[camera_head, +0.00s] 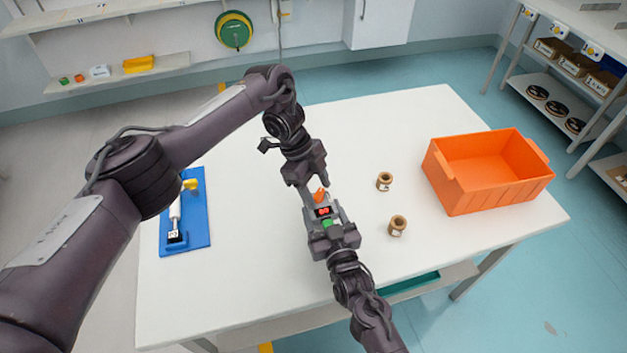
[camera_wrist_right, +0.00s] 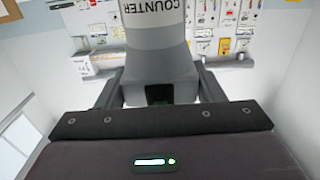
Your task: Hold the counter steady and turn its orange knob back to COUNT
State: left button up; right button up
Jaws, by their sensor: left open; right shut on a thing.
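The counter (camera_head: 323,212) is a small grey device near the middle of the white table, with a red display and a green part. Its orange knob (camera_head: 320,195) is at its far end. My right gripper (camera_head: 328,219) comes from the near side and is shut on the counter's body. In the right wrist view the grey counter (camera_wrist_right: 160,62), lettered COUNTER, sits between the fingers of the right gripper (camera_wrist_right: 160,90). My left gripper (camera_head: 313,188) is open, with its fingertips close to the knob; whether they touch it I cannot tell. The knob's setting is too small to read.
On the white table (camera_head: 240,290), two brown spools (camera_head: 384,181) (camera_head: 397,225) stand right of the counter. An orange crate (camera_head: 455,195) is further right. A blue board (camera_head: 197,240) with a yellow-handled tool lies left, partly behind my left arm.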

pick_arm(q)
jog(key=v, duration=1.2)
pick_arm(e)
jog(key=o, duration=1.2)
jog(key=shift+s, duration=0.1)
